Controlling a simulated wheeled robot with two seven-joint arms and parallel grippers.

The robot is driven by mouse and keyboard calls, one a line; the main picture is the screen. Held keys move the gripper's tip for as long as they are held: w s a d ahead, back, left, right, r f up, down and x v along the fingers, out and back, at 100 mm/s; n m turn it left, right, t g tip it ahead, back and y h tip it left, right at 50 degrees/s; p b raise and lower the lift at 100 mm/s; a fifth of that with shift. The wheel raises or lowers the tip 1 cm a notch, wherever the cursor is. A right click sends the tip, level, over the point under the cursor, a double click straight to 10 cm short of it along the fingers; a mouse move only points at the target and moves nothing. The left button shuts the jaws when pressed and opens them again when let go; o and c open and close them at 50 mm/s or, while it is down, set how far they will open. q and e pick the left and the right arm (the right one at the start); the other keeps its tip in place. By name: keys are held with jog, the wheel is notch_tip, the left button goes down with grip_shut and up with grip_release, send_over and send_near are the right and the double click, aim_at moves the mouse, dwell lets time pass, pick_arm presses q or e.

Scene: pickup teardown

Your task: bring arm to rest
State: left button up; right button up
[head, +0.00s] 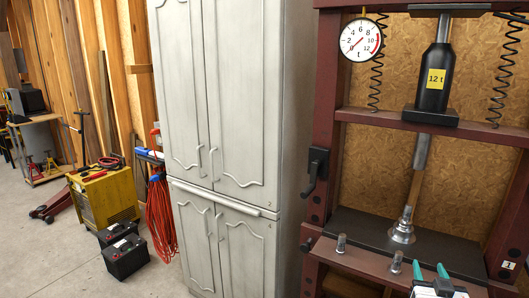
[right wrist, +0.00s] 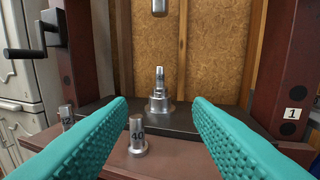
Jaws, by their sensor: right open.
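My right gripper (head: 430,268) shows at the bottom right of the head view, in front of the red press frame (head: 321,150). Its two teal fingers are spread wide in the right wrist view (right wrist: 160,110), with nothing between them. Beyond them a stepped metal part (right wrist: 160,98) stands upright on the dark press plate (right wrist: 100,118); the part also shows in the head view (head: 404,228). The press ram (head: 421,152) is above the part, with a gap between them. My left gripper is in neither view.
Two small metal pieces stand on the front ledge: one marked 40 (right wrist: 137,136), and one to its left (right wrist: 67,118). A crank handle (head: 315,172) juts from the press's left post. A grey cabinet (head: 225,130) stands left of it.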

jog(key=s+a+f+n+g+y, duration=0.1)
jog(key=s+a+f+g, duration=0.15)
jog(key=f, duration=0.95)
jog(key=s+a+f+n+g+y, duration=0.1)
jog(key=a+f+g+y, duration=0.2)
jog(key=f, duration=1)
jog(key=s+a+f+n+g, duration=0.1)
jog(key=s+a+f+g, duration=0.15)
jog(key=s+f, duration=0.4)
jog(key=s+a+f+g, duration=0.1)
jog(key=s+a+f, duration=0.2)
jog(key=f, duration=0.6)
jog(key=s+a+f+n+g, duration=0.1)
jog(key=s+f, duration=0.4)
jog(key=s, duration=0.7)
jog(key=s+a+f+g+p, duration=0.1)
jog(key=s+f+g, duration=0.3)
jog(key=s, duration=0.8)
jog(key=s+a+f+n+g+y, duration=0.1)
jog(key=s+a+f+g, duration=0.1)
jog(key=s+f, duration=0.6)
jog(key=s, duration=0.4)
jog(key=shift+s+a+n, duration=0.3)
jog(key=shift+a, duration=0.1)
jog(key=shift+f, duration=0.1)
